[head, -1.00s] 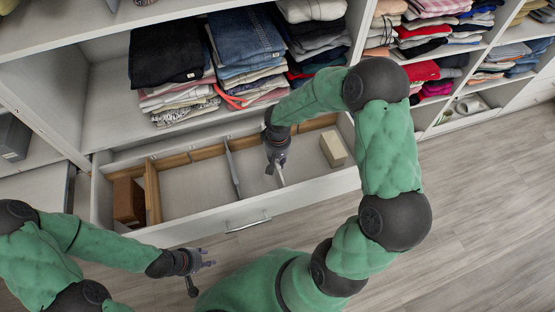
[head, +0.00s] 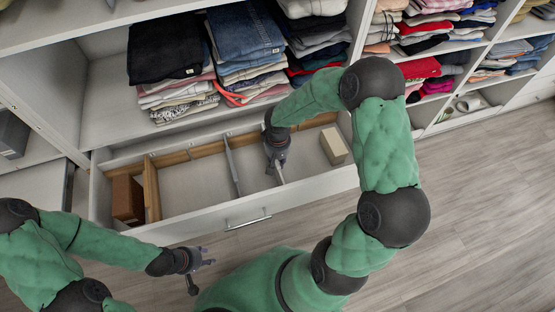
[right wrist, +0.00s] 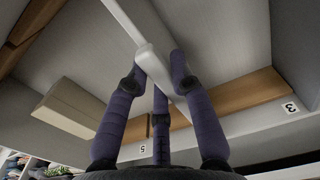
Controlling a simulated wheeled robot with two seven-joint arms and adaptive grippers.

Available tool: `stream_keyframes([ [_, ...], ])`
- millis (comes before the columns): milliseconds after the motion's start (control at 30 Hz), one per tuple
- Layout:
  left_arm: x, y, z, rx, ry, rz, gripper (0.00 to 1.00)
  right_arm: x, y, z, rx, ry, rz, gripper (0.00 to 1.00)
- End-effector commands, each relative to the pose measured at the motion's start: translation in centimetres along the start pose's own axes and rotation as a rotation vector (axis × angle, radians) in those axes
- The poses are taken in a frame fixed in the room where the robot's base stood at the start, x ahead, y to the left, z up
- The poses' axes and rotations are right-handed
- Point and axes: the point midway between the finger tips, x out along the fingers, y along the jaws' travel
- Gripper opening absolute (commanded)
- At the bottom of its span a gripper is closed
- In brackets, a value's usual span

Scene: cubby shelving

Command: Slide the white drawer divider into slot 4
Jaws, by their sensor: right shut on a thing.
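The white divider (head: 280,175) is in the right part of the open drawer (head: 200,232). My right gripper (head: 274,163) reaches down into the drawer and is shut on the divider. In the right wrist view the white divider (right wrist: 124,22) runs between the fingers of my right gripper (right wrist: 160,70). Slot labels 5 (right wrist: 142,149) and 3 (right wrist: 290,107) show on the drawer edge. Whether the divider sits in a slot is unclear, as my gripper hides part of it. My left gripper (head: 203,258) is open and empty in front of the drawer.
A grey divider (head: 232,166) stands left of the white one, and a wooden divider (head: 152,190) further left. A brown box (head: 128,200) lies at the left end, a beige box (head: 334,146) at the right end. Folded clothes (head: 245,45) sit on the shelf above.

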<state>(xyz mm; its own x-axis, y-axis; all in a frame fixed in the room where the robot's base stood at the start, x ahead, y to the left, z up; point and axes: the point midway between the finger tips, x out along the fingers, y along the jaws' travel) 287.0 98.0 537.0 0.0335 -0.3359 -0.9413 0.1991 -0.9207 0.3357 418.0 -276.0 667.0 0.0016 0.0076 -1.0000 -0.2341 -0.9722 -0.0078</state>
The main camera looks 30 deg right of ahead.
Motion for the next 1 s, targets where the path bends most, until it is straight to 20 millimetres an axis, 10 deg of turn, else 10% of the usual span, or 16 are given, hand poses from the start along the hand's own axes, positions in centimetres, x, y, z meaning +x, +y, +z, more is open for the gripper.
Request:
stream_keyframes([
  [100, 0.1, -0.1, 0.0, 0.0, 0.0, 0.0, 0.4, 0.3, 0.0, 0.0, 0.001, 0.001, 0.0, 0.0],
  [133, 0.1, 0.0, 0.0, 0.0, 0.0, 0.0, 0.4, 0.2, 0.0, 0.0, 0.001, 0.001, 0.0, 0.32],
  [200, 0.1, 0.0, 0.0, 0.0, 0.0, 0.0, 0.4, 0.2, 0.0, 0.0, 0.0, 0.001, 0.0, 0.51],
  [667, 0.1, 0.0, 0.0, 0.0, 0.0, 0.0, 0.4, -0.7, 0.0, -0.1, -0.001, 0.004, 0.0, 0.51],
  [1000, 0.1, 0.0, 0.0, 0.0, 0.0, 0.0, 0.4, -6.9, 0.0, -0.1, 0.0, 0.006, 0.0, 0.51],
])
